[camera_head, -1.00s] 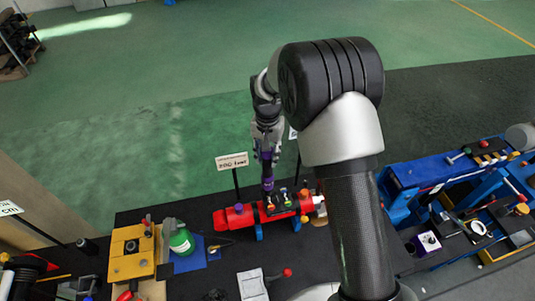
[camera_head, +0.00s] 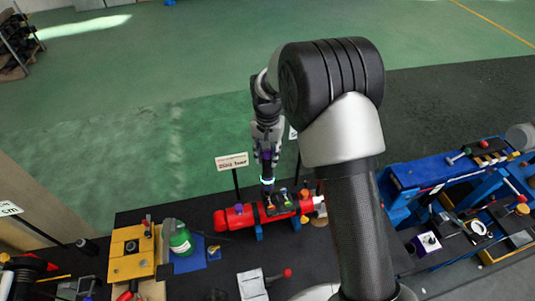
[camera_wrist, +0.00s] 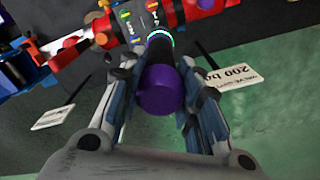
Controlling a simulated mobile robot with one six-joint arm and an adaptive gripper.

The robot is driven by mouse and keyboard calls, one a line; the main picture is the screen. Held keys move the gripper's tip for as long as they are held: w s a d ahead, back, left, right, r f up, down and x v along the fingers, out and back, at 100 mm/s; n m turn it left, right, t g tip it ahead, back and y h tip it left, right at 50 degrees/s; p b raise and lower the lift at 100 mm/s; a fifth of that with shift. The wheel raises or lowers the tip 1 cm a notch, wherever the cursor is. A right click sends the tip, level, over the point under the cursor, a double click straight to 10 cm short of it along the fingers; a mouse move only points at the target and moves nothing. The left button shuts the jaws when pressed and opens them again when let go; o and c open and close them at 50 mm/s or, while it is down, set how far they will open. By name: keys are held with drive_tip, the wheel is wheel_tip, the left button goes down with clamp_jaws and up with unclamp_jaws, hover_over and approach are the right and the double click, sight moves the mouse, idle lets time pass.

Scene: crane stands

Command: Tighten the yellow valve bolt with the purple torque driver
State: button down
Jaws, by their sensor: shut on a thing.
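My gripper (camera_head: 266,152) is shut on the purple torque driver (camera_wrist: 162,92), which hangs tip down. In the head view, the driver (camera_head: 267,173) stands over a red cylinder (camera_head: 228,219), and a cyan-white ring glows on it. The wrist view also shows my gripper (camera_wrist: 160,62) with a finger on each side of the driver. The driver's tip is hidden behind its own body and ring. Small coloured bolts, one of them yellow (camera_wrist: 126,16), sit on a dark plate on the cylinder. I cannot tell which bolt the tip touches.
A label sign (camera_head: 232,161) stands close behind the cylinder. A yellow block fixture (camera_head: 130,262) and a green bottle (camera_head: 180,241) are to the left. A blue stand (camera_head: 430,172) is to the right. My arm hides part of the bench.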

drive_tip(key=shift+r+p, duration=1.35)
drive_tip(key=shift+r, duration=1.25)
drive_tip(key=shift+f, duration=0.1)
